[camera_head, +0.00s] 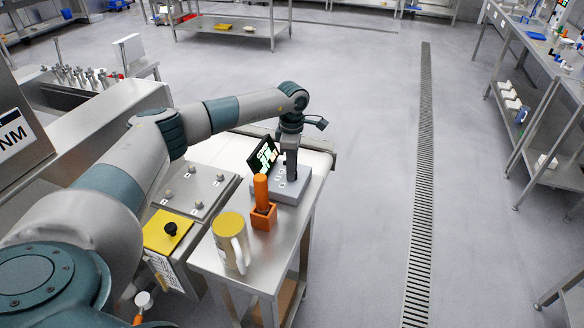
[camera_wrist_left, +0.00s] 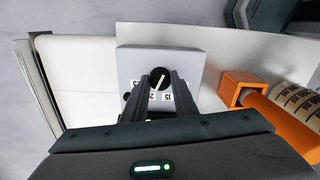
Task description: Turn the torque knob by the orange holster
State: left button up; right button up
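The torque knob (camera_wrist_left: 160,78) is black and round with a white pointer line. It sits on a light grey unit with number marks around it. The grey unit (camera_head: 302,189) also shows in the head view, with a dark display (camera_head: 263,155) showing green figures. The orange holster (camera_head: 263,217) stands in front of the unit with an orange-handled tool (camera_head: 261,189) upright in it. My left gripper (camera_head: 291,177) points down at the unit. Its fingers are apart, one on each side of the knob; whether they touch it is unclear. My right gripper is not in view.
Open floor lies right of the cart.

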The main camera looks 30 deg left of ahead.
pick_arm(q)
jog(key=shift+n, duration=0.3)
jog(key=n+b, duration=0.2)
jog(key=n, duration=0.1)
jog(key=shift+f+n, duration=0.1)
jog(key=shift+n, duration=0.3)
jog(key=shift+n+b, duration=0.8)
jog(key=shift+n, duration=1.4)
jog(key=o, duration=1.1)
jog(key=shift+r, duration=0.2)
